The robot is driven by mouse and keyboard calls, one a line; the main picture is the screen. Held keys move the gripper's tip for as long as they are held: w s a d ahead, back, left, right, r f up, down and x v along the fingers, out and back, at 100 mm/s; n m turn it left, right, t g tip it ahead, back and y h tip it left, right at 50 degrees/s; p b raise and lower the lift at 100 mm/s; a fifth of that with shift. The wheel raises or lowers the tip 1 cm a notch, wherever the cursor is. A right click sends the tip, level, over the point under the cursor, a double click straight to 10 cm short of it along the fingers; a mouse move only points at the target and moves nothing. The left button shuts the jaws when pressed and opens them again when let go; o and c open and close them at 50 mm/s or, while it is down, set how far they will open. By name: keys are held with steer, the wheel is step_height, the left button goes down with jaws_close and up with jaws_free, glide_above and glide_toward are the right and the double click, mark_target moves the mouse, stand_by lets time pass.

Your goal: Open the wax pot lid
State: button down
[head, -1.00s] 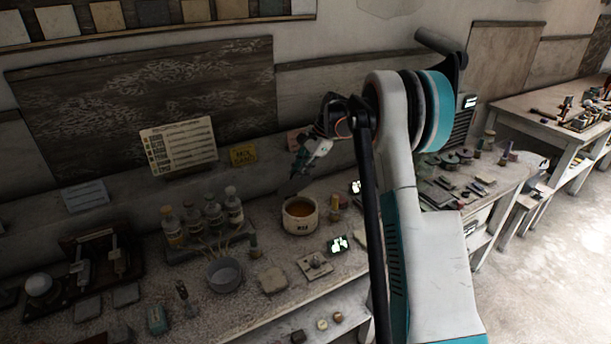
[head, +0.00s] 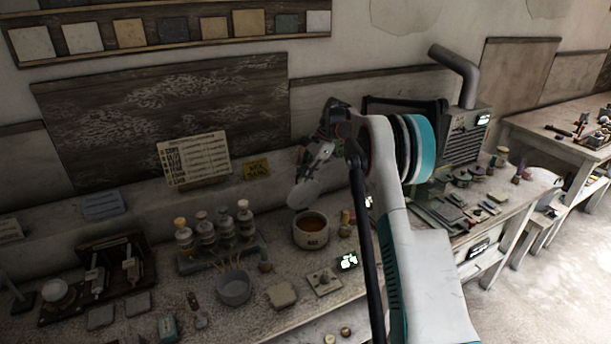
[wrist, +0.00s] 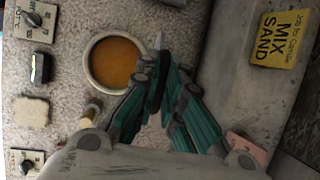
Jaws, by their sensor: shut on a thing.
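The wax pot (head: 311,240) is a small pale round pot with a dark label, standing on the bench with its top uncovered. Amber wax shows inside it, and the wrist view looks down into the open pot (wrist: 92,74). My gripper (head: 313,167) is shut on the lid (head: 302,194), a pale round disc held tilted steeply just above and behind the pot, apart from it. In the wrist view my gripper (wrist: 158,72) is beside the pot's rim, with the lid (wrist: 155,96) nearly edge-on between the fingers. Its grip point is partly hidden by the fingers.
Several bottles (head: 215,232) stand in a rack left of the pot. A grey bowl (head: 234,288) with thin sticks is in front of them. A yellow note (head: 256,168) is behind. A small lit display (head: 347,261) sits right of the pot's front.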

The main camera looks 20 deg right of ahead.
steer(key=c, duration=1.7)
jaws_free()
steer(key=shift+w, duration=0.1)
steer(key=v, duration=1.2)
steer(key=shift+a, duration=0.1)
